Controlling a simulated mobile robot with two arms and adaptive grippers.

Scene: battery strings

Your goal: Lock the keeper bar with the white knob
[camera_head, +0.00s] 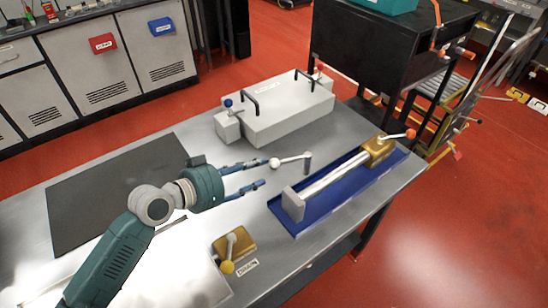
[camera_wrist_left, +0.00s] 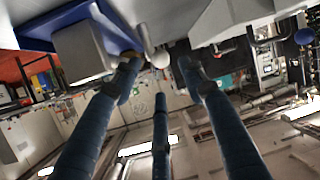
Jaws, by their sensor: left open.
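The white knob (camera_head: 274,163) is the round end of a grey lever (camera_head: 291,159) that reaches right to a short upright post (camera_head: 307,163). My left gripper (camera_head: 262,175) is open, its fingers pointing right at the knob. In the left wrist view, the knob (camera_wrist_left: 160,59) shows just beyond and between the fingertips (camera_wrist_left: 158,75), with no clear contact. Which part is the keeper bar, I cannot tell for sure; the lever is the bar carrying the knob. My right gripper is out of view.
A blue tray (camera_head: 285,217) with pale rods, a grey end block (camera_head: 293,206) and an orange-knobbed gold block (camera_head: 377,151) lies right. A grey box (camera_head: 285,115) with black handles stands behind. A gold block (camera_head: 240,242) with a yellow knob is in front. A dark mat (camera_head: 105,195) lies left.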

